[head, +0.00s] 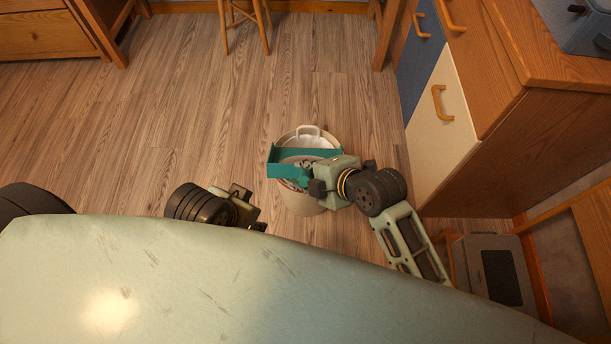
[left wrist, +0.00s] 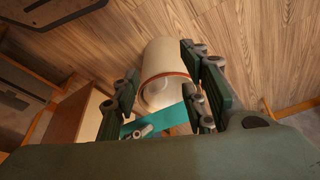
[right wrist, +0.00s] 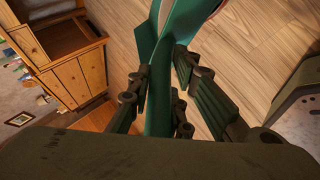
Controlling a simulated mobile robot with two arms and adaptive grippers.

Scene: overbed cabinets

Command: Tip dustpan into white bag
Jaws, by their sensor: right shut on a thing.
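A teal dustpan (head: 284,170) is over the mouth of a round white container (head: 302,203) on the floor. A white loop and white lining, likely the white bag (head: 314,141), show inside the far rim. Small dark and pale marks show near the pan; I cannot tell what they are. My right gripper (head: 318,189) is shut on the dustpan, whose teal part (right wrist: 158,115) runs between its fingers in the right wrist view. My left gripper (head: 247,198) is open and empty, left of the container. In the left wrist view the container (left wrist: 160,58) and dustpan (left wrist: 173,116) show beyond its fingers.
A wooden cabinet with a cream door (head: 443,122) and blue drawer (head: 414,50) stands to the right. A stool (head: 243,22) and wooden drawers (head: 45,38) are at the back. A grey box (head: 492,275) is at lower right. The wooden floor (head: 180,110) left of the container is clear.

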